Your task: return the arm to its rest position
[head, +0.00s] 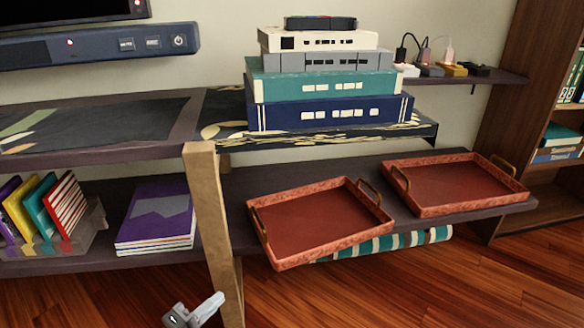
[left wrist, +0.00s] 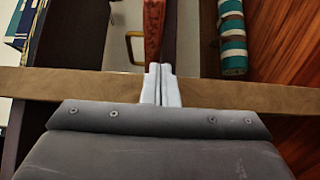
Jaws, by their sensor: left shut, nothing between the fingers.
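My left gripper (head: 216,299) shows low in the head view, in front of the foot of the wooden post (head: 208,205). In the left wrist view its two grey fingers (left wrist: 160,72) lie together, shut, with nothing between them. The post runs across that view as a brown beam (left wrist: 60,84) beyond the fingers; I cannot tell whether they touch it. Most of my left arm is outside the head view. My right gripper is in neither view.
Two red trays (head: 318,222) (head: 455,184) sit on the lower shelf, with a striped teal and white roll (head: 390,242) below. Stacked boxes (head: 330,112) are above. The wooden floor (head: 420,295) in front is clear.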

